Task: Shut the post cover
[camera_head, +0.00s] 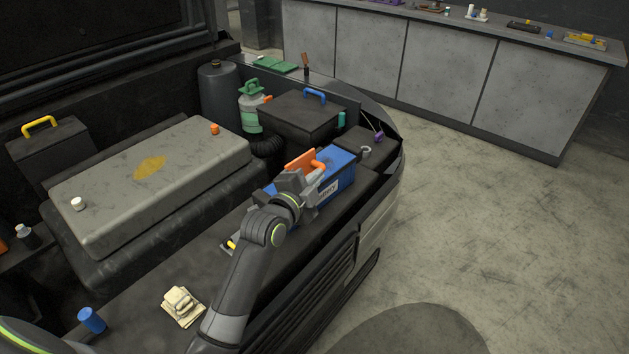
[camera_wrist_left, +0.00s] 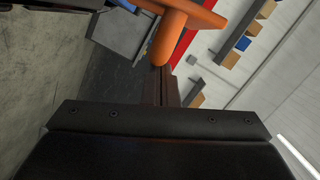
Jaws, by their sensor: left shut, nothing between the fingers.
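The battery (camera_head: 340,167) is a blue box with a white label, set in the engine bay. An orange cover (camera_head: 300,159) stands raised at its top, with a rounded orange bar (camera_head: 318,166) beside it. My left gripper (camera_head: 306,182) is at the battery, just in front of the orange cover, and partly hides both. In the left wrist view the closed fingers (camera_wrist_left: 160,88) are empty, and an orange T-shaped part (camera_wrist_left: 178,22) lies just beyond their tips. I cannot tell whether they touch. My right gripper is not in view.
A grey engine cover (camera_head: 190,165) lies left of the battery. A black box with a blue handle (camera_head: 300,115) stands behind it. A folded cloth (camera_head: 183,307) and a blue cap (camera_head: 92,320) lie near the front. Open floor (camera_head: 500,210) is to the right.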

